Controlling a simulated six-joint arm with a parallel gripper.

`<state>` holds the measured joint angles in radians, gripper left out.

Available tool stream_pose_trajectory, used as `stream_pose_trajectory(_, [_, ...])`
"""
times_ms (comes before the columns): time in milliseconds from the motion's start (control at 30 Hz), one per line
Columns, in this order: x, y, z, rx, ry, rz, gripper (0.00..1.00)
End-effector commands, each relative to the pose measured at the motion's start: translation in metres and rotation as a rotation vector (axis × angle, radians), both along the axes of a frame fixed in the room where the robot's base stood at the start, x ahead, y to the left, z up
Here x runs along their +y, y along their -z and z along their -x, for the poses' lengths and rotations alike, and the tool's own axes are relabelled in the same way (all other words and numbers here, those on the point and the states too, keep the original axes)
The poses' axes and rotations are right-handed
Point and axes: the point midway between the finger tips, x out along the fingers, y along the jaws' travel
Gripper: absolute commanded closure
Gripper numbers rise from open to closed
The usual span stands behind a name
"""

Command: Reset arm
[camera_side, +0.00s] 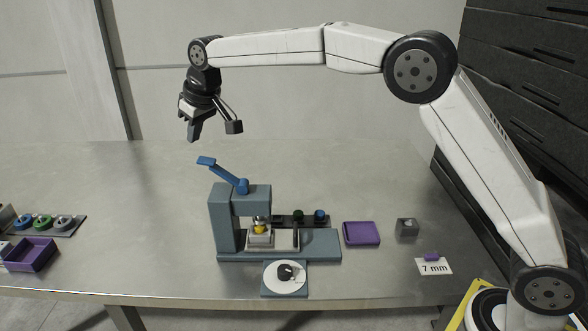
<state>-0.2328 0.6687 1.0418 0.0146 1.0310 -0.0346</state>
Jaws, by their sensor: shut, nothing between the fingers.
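My gripper (195,136) is at the end of my raised white arm, pointing down. It is shut and empty. It hangs in the air above and a little left of the blue lever (222,172) on the grey-blue press (224,222), apart from it. The lever slants up to the left. A small yellow piece (260,229) sits in the press under its head.
A white dial (285,277) is at the press's front. Right of the press are a purple block (361,233), a small grey cube (407,229) and a "7 mm" card (434,267). At far left are a purple bin (31,256) and a rack (72,226). The back left table is clear.

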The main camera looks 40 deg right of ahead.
Motion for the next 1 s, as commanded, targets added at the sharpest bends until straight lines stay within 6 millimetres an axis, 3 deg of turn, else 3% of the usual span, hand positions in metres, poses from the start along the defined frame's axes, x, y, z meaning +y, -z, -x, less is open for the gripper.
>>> stream_pose_trajectory(267, [-0.013, 0.01, 0.011, 0.012, 0.018, 0.003, 1.0])
stream_pose_trajectory(467, [-0.033, 0.028, 0.033, 0.03, 0.048, 0.008, 1.0])
stream_pose_trajectory(767, [-0.068, 0.061, 0.083, 0.062, 0.099, 0.014, 1.0])
stream_pose_trajectory(1000, [-0.094, 0.089, 0.133, 0.086, 0.139, 0.017, 1.0])
